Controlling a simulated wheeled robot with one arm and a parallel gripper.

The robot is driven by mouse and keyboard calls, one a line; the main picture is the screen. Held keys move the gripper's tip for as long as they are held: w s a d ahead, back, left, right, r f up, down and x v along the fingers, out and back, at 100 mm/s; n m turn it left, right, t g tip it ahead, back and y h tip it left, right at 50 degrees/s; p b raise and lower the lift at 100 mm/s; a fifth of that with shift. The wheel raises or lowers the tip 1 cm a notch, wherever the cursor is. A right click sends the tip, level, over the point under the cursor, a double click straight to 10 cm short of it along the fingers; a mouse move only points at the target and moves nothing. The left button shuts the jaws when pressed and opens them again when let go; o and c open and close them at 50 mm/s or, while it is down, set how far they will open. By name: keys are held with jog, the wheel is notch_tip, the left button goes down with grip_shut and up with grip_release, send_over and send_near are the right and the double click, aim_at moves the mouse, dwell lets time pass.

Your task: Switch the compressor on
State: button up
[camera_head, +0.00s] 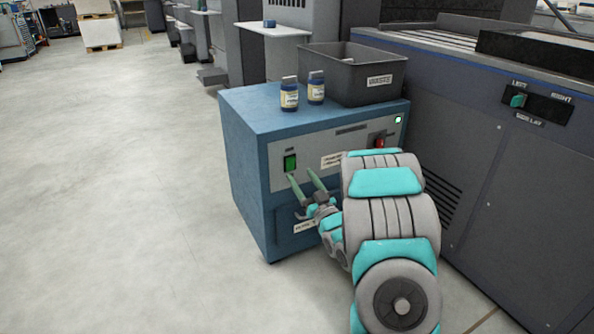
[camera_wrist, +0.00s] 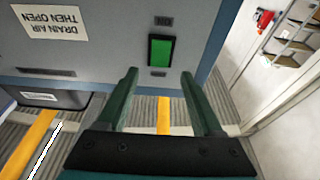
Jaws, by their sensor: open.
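The compressor is a blue cabinet (camera_head: 244,150) with a grey front panel. A green rocker switch (camera_head: 290,163) sits at the left of that panel; it also shows in the wrist view (camera_wrist: 160,51), where the picture is upside down. My gripper (camera_head: 300,178) is open and empty, with its two green fingers just in front of the panel by the switch. In the wrist view the fingers (camera_wrist: 160,74) are apart, with the switch between and beyond their tips. I cannot tell whether a finger touches the panel. My arm hides the panel's lower right.
A dark waste bin (camera_head: 340,85) and two small jars (camera_head: 289,96) stand on the cabinet top. A red knob (camera_head: 380,141) and a lit green lamp (camera_head: 398,119) are at the panel's right. A large grey machine (camera_head: 470,170) stands at the right. The floor at the left is clear.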

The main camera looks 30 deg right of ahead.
jog(key=shift+v, duration=1.2)
jog(key=s+a+r+g+p, duration=0.3)
jog(key=s+a+g, duration=0.4)
jog(key=s, duration=0.7)
jog(key=s+a+r+g+p, duration=0.4)
jog(key=s+a+g, duration=0.3)
jog(key=s, duration=0.8)
jog(key=s+a+r+g+p, duration=0.3)
jog(key=s+a+r+g, duration=0.2)
jog(key=s, duration=1)
jog(key=a+g, duration=0.1)
jog(key=g, duration=0.2)
jog(key=shift+a+r+g+h, duration=0.2)
jog(key=shift+a+g+h, duration=0.2)
